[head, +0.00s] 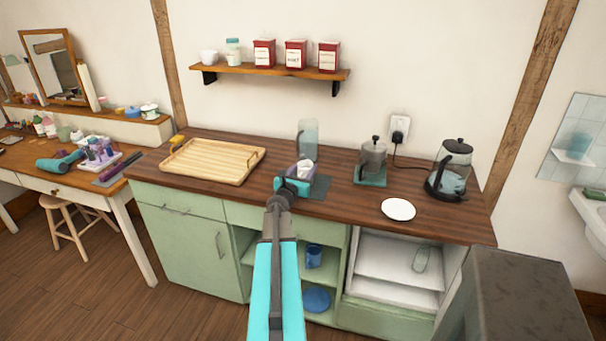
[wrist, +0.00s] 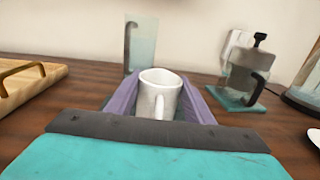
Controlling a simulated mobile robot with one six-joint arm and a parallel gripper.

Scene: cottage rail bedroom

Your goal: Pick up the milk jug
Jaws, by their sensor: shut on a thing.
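In the head view the milk jug (head: 305,167) shows only in part above my gripper (head: 298,180), over the dark wood counter (head: 350,207). Its base is hidden, so I cannot tell whether it touches the counter or the grey mat (head: 320,186) there.
A clear glass jug (head: 308,138) stands just behind. A French press (head: 373,158) on a teal mat and a glass kettle (head: 450,170) stand to the right, with a white plate (head: 398,209) in front. A wooden tray (head: 212,161) lies left. A shelf (head: 270,70) hangs above.

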